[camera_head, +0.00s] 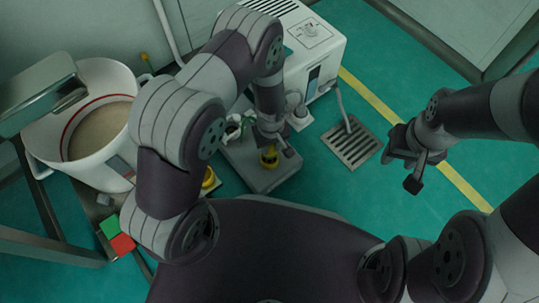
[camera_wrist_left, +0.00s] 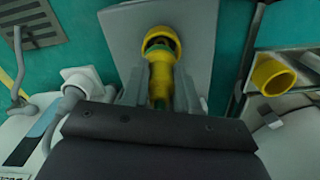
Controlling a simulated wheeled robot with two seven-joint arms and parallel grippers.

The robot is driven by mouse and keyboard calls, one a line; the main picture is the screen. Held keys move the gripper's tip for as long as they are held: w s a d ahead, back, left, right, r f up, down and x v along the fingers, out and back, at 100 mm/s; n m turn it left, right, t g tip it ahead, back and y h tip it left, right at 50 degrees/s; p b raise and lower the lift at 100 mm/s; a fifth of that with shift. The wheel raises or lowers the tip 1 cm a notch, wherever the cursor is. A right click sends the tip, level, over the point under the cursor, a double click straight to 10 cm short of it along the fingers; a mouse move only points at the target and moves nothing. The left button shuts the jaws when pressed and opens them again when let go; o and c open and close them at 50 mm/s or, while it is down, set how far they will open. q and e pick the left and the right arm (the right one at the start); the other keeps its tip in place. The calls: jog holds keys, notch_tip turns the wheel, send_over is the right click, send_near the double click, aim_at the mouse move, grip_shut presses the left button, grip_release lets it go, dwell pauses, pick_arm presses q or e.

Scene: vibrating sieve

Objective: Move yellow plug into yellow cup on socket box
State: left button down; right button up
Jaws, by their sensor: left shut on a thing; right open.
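The grey socket box (camera_head: 262,182) lies below my left gripper (camera_head: 272,151), left of the floor drain. In the left wrist view my left gripper (camera_wrist_left: 160,92) is shut on the yellow plug (camera_wrist_left: 160,78). The yellow cup (camera_wrist_left: 160,38) is a ring with a dark inside on the grey box (camera_wrist_left: 198,25). The plug's far end overlaps the cup's near rim in this view; I cannot tell whether it is inside. In the head view yellow shows under the left fingers (camera_head: 269,160). My right gripper (camera_head: 400,172) is open and empty, over the floor at right.
Another yellow open cylinder (camera_wrist_left: 272,75) stands beside the box, partly behind my left arm in the head view (camera_head: 208,178). A white sieve vat (camera_head: 105,165) and green and red buttons (camera_head: 116,234) are at left. A white machine (camera_head: 310,55) stands behind; a drain grate (camera_head: 352,143) is right.

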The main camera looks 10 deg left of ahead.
aim_at(269, 152)
pick_arm(q)
jog(key=shift+a+f+b, duration=0.2)
jog(key=shift+f+b, duration=0.1)
jog(key=shift+f, duration=0.15)
notch_tip(269, 152, down, 4)
jog(key=b, duration=0.3)
jog(key=shift+r, duration=0.45)
jog(key=shift+f, duration=0.4)
jog(key=c, duration=0.9)
grip_release()
jog(key=shift+o, duration=0.2)
